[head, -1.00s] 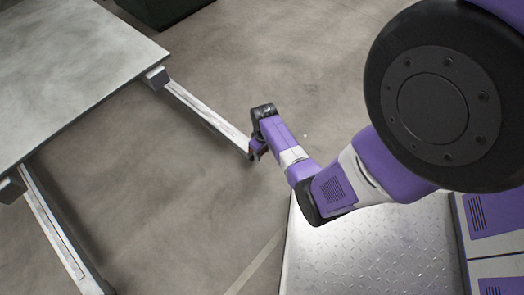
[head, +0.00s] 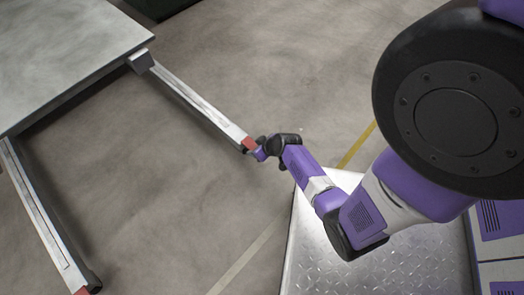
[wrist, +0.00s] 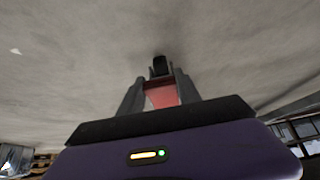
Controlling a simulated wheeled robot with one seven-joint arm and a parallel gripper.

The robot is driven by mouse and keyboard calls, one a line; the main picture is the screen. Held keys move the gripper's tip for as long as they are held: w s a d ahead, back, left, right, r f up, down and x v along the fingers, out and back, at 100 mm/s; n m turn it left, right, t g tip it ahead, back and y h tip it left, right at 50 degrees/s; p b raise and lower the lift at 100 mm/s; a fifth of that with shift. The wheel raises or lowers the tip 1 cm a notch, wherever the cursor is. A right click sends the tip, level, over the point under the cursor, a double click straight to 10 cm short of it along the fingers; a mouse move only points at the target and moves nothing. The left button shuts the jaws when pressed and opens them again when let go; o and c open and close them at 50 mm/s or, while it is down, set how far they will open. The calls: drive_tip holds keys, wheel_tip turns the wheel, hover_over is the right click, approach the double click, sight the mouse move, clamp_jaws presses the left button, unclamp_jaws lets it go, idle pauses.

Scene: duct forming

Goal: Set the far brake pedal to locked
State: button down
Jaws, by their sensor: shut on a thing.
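The far brake pedal (head: 249,143) is a small red piece at the end of the far pale metal rail (head: 200,98). My gripper (head: 260,152) is at that rail end, against the pedal. In the wrist view the red pedal (wrist: 163,96) lies between the two dark fingers of my gripper (wrist: 160,88), which is shut on it. The fingers hide part of the pedal, and I cannot tell its exact angle. Another red pedal (head: 82,291) shows at the end of the near rail (head: 45,215), at the bottom edge of the head view.
A grey table top (head: 65,50) stands above the rails at the upper left. A tread-plate platform (head: 330,255) is at the lower right. A dark green object (head: 158,6) is at the top edge. The floor between the rails is clear.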

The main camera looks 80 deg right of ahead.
drive_tip(key=shift+w, duration=0.1)
idle(0.3)
drive_tip(key=c, duration=0.8)
unclamp_jaws()
drive_tip(key=shift+c, duration=0.2)
drive_tip(key=p+v, duration=0.4)
drive_tip(key=v, duration=0.3)
drive_tip(key=shift+s+r, duration=0.25)
drive_tip(key=shift+s, duration=0.05)
